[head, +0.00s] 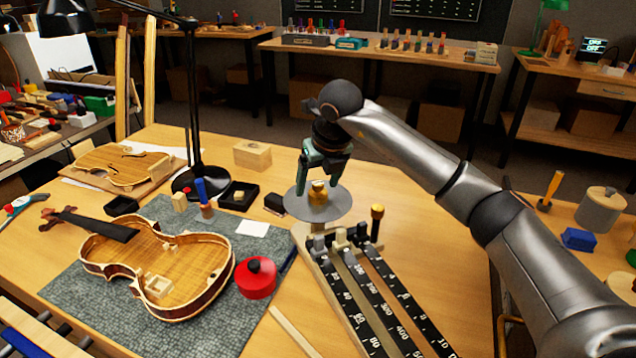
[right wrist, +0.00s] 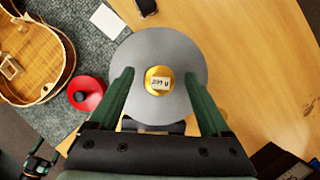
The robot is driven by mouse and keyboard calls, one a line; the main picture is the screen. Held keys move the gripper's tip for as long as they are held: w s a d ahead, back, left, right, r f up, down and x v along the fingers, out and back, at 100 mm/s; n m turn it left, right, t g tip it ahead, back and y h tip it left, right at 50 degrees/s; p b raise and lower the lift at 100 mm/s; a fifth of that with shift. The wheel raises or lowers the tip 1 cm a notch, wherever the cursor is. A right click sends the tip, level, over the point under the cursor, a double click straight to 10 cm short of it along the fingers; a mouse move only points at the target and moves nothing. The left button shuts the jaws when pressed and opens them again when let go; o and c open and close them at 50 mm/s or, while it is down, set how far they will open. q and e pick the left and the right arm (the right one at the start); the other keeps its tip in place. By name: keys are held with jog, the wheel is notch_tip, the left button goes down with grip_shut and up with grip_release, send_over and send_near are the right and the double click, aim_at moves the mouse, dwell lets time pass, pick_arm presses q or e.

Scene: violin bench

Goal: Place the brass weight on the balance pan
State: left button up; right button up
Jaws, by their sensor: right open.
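The brass weight (head: 318,193) stands upright on the round grey balance pan (head: 340,206). In the right wrist view the weight (right wrist: 158,73) is near the middle of the pan (right wrist: 158,42), with a pale label on its top. My right gripper (head: 318,180) is over the pan. Its two green fingers (right wrist: 159,74) are spread wide, one on each side of the weight, with a clear gap to it in the wrist view. The balance's dark scale beams (head: 375,285) run from the pan toward the front. My left gripper does not show in the head view.
A violin body (head: 170,265) lies on a grey mat (head: 90,295) at left. A brass-topped post (head: 377,222) rises just right of the pan. A black lamp (head: 193,120) stands behind. The table right of the balance is clear.

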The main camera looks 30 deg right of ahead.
jog(key=v, duration=0.7)
jog(key=shift+s, duration=0.1)
